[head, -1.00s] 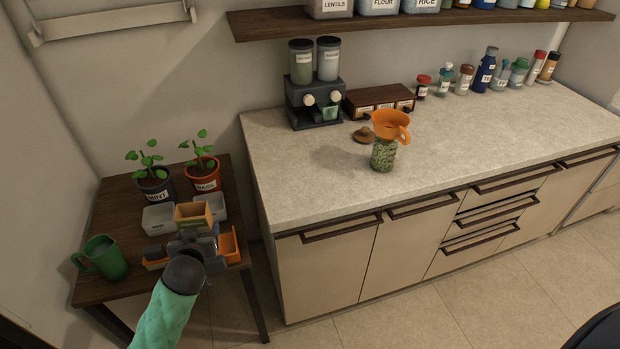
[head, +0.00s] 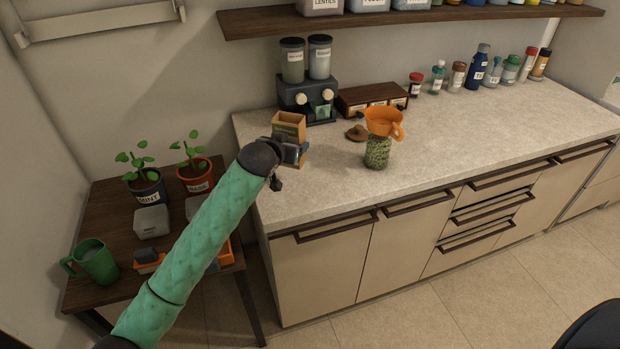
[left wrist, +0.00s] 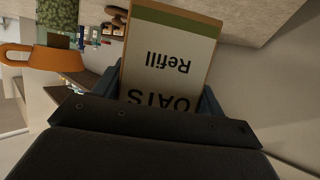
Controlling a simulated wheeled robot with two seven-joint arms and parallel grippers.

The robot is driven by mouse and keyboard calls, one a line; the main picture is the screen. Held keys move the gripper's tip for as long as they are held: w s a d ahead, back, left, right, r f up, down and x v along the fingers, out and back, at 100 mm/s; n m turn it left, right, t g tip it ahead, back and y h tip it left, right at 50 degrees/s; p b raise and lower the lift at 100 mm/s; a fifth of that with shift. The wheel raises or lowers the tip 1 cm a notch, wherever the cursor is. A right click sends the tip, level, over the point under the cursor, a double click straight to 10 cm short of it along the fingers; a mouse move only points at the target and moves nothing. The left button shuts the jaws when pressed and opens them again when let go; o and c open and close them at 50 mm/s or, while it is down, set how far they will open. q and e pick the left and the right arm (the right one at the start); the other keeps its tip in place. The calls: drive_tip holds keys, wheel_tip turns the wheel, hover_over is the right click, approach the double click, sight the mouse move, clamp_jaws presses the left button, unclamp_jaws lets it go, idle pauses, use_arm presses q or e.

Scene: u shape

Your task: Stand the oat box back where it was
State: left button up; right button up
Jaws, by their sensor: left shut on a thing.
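The oat box (head: 289,122) is a tan, open-topped carton, upright at the left end of the counter (head: 340,200), in front of the dispenser. My left gripper (head: 291,150) is shut on it. In the left wrist view its white label (left wrist: 168,62) reads "OATS Refill" upside down, between the fingers. My right gripper is not in view.
The dispenser (head: 306,92) is behind. The side table holds plants and a green mug (head: 95,261). The counter's front is clear.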

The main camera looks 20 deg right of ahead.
sight(305, 133)
use_arm(q)
drive_tip(key=shift+m+g+h, duration=0.4)
drive_tip(key=shift+m+h, duration=0.2)
drive_tip(key=d, duration=0.1)
drive_tip(key=d+r, duration=0.1)
drive_tip(key=d, duration=0.1)
drive_tip(key=d+r, duration=0.1)
drive_tip(key=d, duration=0.1)
drive_tip(key=shift+w+d+r, duration=0.2)
drive_tip(key=shift+w+d, duration=0.05)
drive_tip(key=shift+w, duration=0.05)
drive_tip(key=shift+d+f+p, duration=0.2)
drive_tip(key=shift+f+p, duration=0.65)
drive_tip(key=shift+f, duration=1.6)
drive_tip(key=shift+d+f+p, duration=0.15)
drive_tip(key=shift+f+p, duration=0.65)
drive_tip(key=shift+f, duration=1.6)
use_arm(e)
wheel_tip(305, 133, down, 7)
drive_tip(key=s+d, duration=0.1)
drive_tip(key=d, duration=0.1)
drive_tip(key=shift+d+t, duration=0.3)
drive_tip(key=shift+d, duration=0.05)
use_arm(q)
drive_tip(key=shift+f, duration=0.1)
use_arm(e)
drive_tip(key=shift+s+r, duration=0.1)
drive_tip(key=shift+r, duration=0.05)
use_arm(q)
drive_tip(key=o, duration=1.1)
